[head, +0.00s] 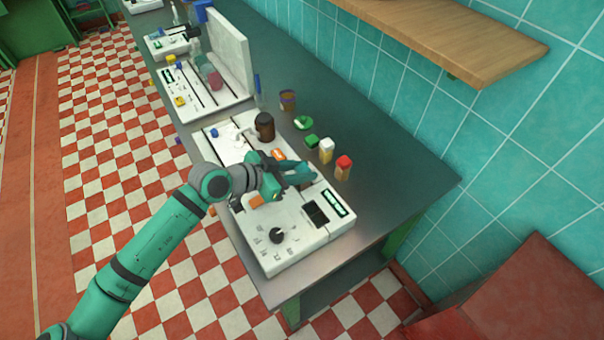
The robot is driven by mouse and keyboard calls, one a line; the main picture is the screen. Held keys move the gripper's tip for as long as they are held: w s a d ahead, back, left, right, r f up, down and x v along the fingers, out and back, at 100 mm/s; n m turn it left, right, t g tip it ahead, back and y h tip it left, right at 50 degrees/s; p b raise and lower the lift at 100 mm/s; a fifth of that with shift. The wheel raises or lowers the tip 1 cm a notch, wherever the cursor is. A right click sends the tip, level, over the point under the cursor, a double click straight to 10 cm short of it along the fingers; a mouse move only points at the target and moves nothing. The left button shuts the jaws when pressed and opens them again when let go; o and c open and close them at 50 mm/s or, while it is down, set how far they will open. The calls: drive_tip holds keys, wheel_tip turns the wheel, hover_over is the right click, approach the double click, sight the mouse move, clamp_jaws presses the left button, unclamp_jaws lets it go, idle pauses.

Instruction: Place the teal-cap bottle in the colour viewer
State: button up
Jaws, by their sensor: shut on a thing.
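My gripper (298,174) is over the near white instrument on the bench. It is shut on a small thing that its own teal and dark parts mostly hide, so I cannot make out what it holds. I cannot pick out a teal cap anywhere apart from the gripper. The near instrument, which I take for the colour viewer (313,240), has a black dial, a dark square opening (316,213) and a lit green display. The gripper is just left of and behind that opening; its height above the instrument is unclear.
A red-capped bottle (343,168), a white-capped one (326,151) and a green-capped one (311,143) stand behind the gripper. A brown bottle (264,126) stands on the instrument's far part. A wooden shelf (470,40) overhangs the back. The bench (400,170) is clear at right.

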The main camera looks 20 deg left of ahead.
drive_tip(key=shift+f, duration=0.85)
drive_tip(key=o, duration=1.1)
drive_tip(key=v, duration=1.2)
drive_tip(key=shift+s, duration=0.1)
